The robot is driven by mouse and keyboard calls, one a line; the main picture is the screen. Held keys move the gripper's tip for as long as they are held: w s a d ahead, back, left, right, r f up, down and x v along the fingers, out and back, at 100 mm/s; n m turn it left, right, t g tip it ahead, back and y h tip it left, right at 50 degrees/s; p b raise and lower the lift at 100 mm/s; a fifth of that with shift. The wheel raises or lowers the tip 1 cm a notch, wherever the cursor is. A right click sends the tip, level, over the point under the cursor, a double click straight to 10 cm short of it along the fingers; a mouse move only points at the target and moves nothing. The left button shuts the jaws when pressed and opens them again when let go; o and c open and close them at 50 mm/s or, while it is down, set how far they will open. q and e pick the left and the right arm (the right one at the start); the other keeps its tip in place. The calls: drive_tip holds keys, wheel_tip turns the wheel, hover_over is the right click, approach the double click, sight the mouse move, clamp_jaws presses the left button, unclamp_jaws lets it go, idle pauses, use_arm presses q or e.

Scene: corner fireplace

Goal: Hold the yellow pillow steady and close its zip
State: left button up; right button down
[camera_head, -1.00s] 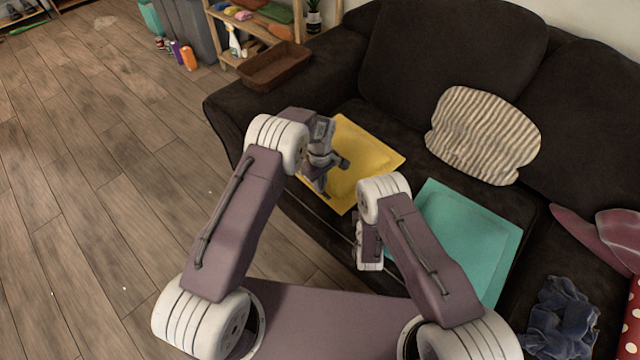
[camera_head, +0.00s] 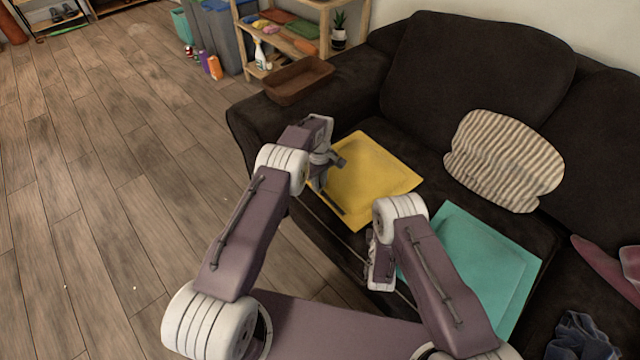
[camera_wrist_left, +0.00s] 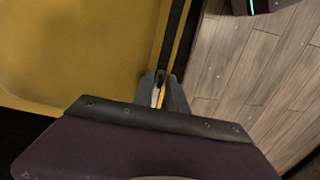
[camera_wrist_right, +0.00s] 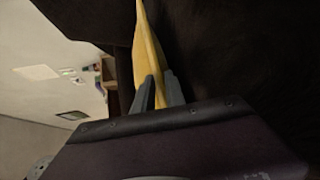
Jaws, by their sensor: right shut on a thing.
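The yellow pillow (camera_head: 372,178) lies flat on the sofa's left seat. Its zip, a dark strip (camera_head: 332,204), runs along the front edge. In the left wrist view the pillow (camera_wrist_left: 80,50) fills the left side, and the zip (camera_wrist_left: 173,35) leads down to my left gripper (camera_wrist_left: 163,80). The left fingertips are close together at the zip, with something pale and yellow between them; whether they grip it is unclear. In the right wrist view my right gripper (camera_wrist_right: 157,82) is shut on an edge of the pillow (camera_wrist_right: 146,45). Its fingertips are hidden in the head view.
A teal pillow (camera_head: 480,260) lies right of the yellow one. A striped cushion (camera_head: 505,160) leans on the dark sofa's backrest (camera_head: 470,60). A brown tray (camera_head: 298,82) sits on the armrest. A dark blue cloth (camera_head: 580,338) lies at lower right. Wooden floor (camera_head: 120,180) is open at left.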

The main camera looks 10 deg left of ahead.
use_arm(q)
wheel_tip(320, 180, up, 12)
idle(0.6)
